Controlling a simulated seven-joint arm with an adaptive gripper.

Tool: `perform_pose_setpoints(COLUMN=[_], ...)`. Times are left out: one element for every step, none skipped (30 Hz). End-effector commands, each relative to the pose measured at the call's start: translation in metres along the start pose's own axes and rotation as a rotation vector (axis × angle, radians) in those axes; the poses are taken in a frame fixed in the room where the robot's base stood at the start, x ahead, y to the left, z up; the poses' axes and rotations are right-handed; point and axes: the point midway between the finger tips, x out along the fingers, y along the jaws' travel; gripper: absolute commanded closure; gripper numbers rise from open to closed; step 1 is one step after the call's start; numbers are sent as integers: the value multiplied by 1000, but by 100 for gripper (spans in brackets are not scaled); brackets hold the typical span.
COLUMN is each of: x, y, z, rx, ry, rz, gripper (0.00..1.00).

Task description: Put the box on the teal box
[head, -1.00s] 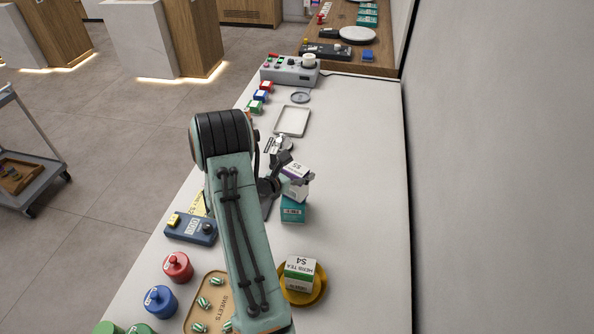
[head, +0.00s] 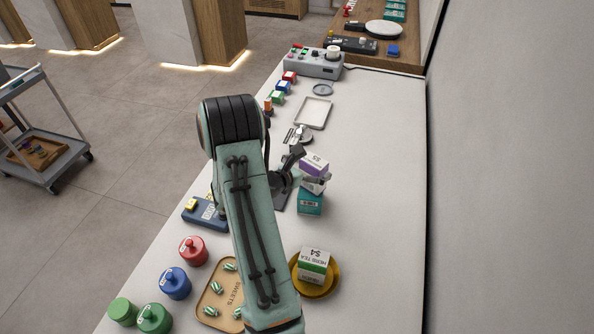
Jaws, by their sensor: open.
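The box (head: 313,168), white with a purple band and an S5 label on top, stands above the teal box (head: 310,204) on the counter. It looks seated on the teal box, slightly turned against it; the exact contact is hard to see. My gripper (head: 303,168) is open at the left side of the box, with a dark finger close to its upper left edge. Part of the gripper is hidden behind my arm and the box, so whether a finger still touches the box is unclear.
A herb tea box (head: 313,265) stands on a yellow round dish (head: 331,282) nearer me. A sweets tray (head: 217,318), red jar (head: 193,250) and blue jar (head: 175,283) lie left. A grey tray (head: 313,113) lies beyond. The counter's right side is clear.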

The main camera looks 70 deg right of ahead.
Motion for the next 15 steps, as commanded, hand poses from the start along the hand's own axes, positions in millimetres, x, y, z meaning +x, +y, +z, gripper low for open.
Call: perform_pose_setpoints(x=[-13,-20,-30,-37,-44,-53,-59,-65,-72,-77,-81,-86,-89,-91,-93], y=[2,2,2,1,2,2,1,1,1,1,1,1,0,0,0], z=[1,0,0,0,0,0,0,0,0,0,0,0,0,0,0], rx=[-4,-4,-4,-4,-4,-3,-4,-3,-3,-2,-1,-1,-2,-2,-1], ry=[-2,0,-1,-2,-2,-1,-1,-2,-2,-1,-1,-1,-1,-1,-2], rz=[7,7,7,7,8,8,6,7,6,5,5,4,2,2,2], gripper=[1,1,1,1,1,1,1,1,1,1,1,1,1,1,1])
